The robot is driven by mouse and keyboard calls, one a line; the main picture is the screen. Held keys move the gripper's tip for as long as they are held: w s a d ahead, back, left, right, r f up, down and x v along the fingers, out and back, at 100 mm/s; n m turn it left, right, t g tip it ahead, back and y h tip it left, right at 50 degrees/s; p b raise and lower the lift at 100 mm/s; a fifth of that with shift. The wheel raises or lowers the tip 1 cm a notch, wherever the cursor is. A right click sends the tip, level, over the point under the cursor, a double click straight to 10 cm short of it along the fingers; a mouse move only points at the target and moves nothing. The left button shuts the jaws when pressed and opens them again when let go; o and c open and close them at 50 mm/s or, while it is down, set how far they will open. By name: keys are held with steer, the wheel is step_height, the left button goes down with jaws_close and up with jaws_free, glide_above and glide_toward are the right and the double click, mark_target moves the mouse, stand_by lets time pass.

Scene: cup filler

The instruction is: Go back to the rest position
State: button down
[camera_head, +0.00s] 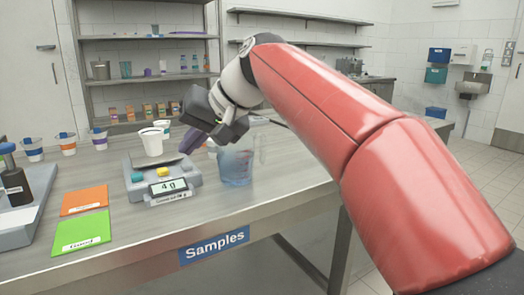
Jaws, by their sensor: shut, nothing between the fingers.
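My gripper (194,138), with purple fingers, is at the end of my red arm above the right rear of the scale. It is shut and empty, and points down and left. The grey scale (190,178) stands on the table and its display reads "4 g". A white cup (151,143) stands upright at the back of the scale; I cannot tell whether it rests on its plate. A clear beaker (236,168) with bluish contents stands right of the scale, just below and right of my gripper.
An orange card (85,200) and a green card (80,233) lie on the table (150,220) at left. A grey device (20,225) is at the far left. Several small cups line the back, one with an orange band (68,148). Shelves (150,80) stand behind.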

steer(key=s+d+f+m+t+h, duration=0.1)
steer(key=s+d+f+h, duration=0.3)
steer(key=s+d+f, duration=0.6)
steer(key=s+d+f+m+t+h, duration=0.1)
steer(key=s+d+f+m+h, duration=0.2)
steer(key=s+d+f, duration=0.7)
steer(key=d+f+h, duration=0.1)
steer(key=d+f, duration=0.6)
steer(key=d, duration=0.1)
